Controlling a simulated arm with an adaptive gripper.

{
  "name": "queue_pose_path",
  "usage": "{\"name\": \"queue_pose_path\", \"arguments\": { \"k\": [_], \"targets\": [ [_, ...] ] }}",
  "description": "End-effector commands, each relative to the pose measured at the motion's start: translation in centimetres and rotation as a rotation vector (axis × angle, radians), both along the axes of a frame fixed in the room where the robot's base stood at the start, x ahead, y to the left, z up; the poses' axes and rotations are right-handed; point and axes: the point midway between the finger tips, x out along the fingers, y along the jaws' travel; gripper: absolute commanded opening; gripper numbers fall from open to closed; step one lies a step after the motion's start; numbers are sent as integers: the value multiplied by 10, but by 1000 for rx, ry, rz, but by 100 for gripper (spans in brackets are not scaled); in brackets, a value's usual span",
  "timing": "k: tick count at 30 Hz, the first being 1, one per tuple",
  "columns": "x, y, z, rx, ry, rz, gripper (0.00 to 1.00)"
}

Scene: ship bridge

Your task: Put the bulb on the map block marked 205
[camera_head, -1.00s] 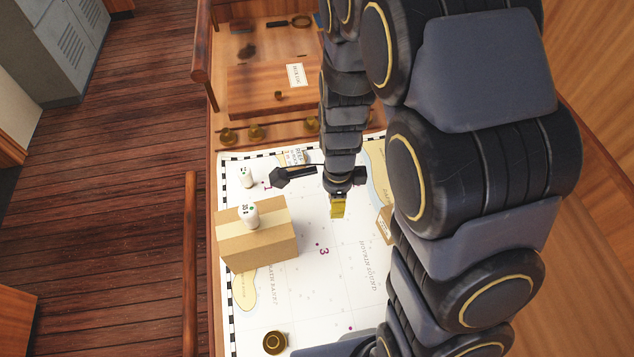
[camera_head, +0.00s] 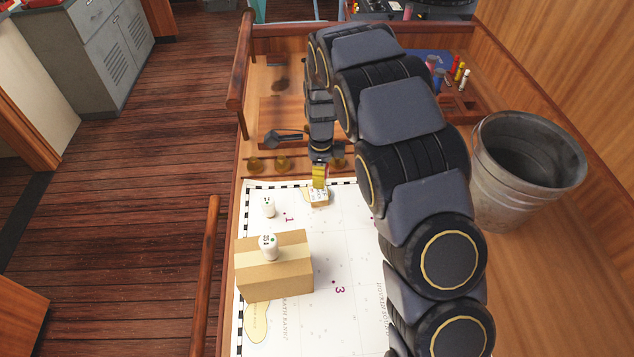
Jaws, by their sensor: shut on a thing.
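My gripper (camera_head: 319,160) is at the back edge of the white chart (camera_head: 325,255), shut on a small yellow thing (camera_head: 319,178). I cannot tell from its shape whether this is the bulb. Just below it in the picture is a small tan block with a white printed label (camera_head: 318,196); its print is too small to read, and I cannot tell whether the two touch. A white rounded piece with dark marks (camera_head: 268,207) stands on the chart at left. A similar white piece (camera_head: 269,247) stands on a cardboard box (camera_head: 273,278). I cannot read 205 anywhere.
A wooden rail (camera_head: 206,275) runs along the left side of the table. Brass knobs (camera_head: 283,163) line the chart's back edge. A metal bucket (camera_head: 525,170) stands at right. My arm hides the chart's right part. The chart around the magenta 3 is clear.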

Motion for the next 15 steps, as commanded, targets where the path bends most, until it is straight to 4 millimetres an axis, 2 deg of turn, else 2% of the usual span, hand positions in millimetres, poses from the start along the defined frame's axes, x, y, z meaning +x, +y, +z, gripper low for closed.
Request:
{"name": "queue_pose_path", "arguments": {
  "k": [1, 6, 15],
  "targets": [
    [5, 0, -12, 0, 7, -1, 5],
    [25, 3, -34, 0, 5, 0, 5],
    [37, 4, -49, -1, 5, 0, 5]
  ]
}}
